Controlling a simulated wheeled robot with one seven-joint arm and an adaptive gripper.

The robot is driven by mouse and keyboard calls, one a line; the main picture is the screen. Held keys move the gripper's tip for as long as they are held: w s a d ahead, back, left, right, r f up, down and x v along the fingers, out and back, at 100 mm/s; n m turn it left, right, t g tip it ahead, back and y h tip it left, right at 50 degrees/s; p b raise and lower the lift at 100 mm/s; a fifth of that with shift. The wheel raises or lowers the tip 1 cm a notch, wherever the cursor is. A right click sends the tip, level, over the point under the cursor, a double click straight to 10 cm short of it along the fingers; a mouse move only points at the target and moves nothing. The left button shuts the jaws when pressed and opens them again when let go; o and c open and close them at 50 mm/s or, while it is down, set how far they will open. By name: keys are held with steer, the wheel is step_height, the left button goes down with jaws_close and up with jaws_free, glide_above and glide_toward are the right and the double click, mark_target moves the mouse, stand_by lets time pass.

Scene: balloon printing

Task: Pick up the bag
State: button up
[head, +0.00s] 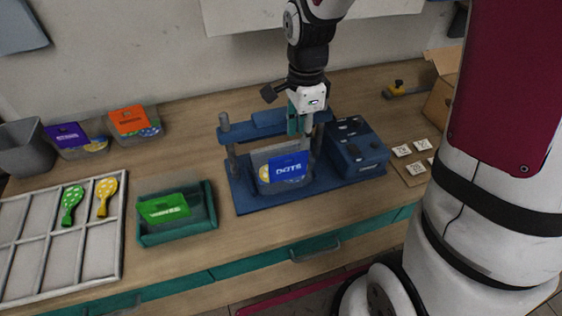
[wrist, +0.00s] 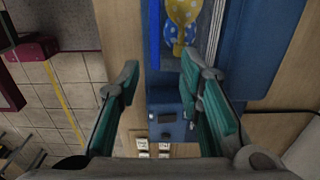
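A clear bag with a blue DOTS label (head: 288,168) stands on the blue press (head: 243,197) in the middle of the table. The wrist view shows dotted yellow and blue balloons inside the bag (wrist: 183,22) at the top of the picture. My gripper (head: 301,130) points down just above and behind the bag.
A green-labelled bag (head: 165,208) lies in a green tray (head: 146,236) to the left. Purple (head: 68,137) and orange (head: 135,121) labelled bags stand behind. A white grid frame (head: 80,276) holds two balloons. A blue box (head: 358,153) and white tiles (head: 402,150) are on the right.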

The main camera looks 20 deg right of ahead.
mark_target(302, 153)
step_height(302, 153, down, 2)
steer(key=shift+f, duration=0.1)
steer(key=f, duration=0.2)
steer(key=f+p, duration=0.1)
steer(key=shift+s+d+f, duration=0.2)
steer(key=shift+s+f, duration=0.2)
steer(key=shift+w+f, duration=0.1)
steer(key=shift+f, duration=0.5)
steer(key=shift+c, duration=0.5)
jaws_close()
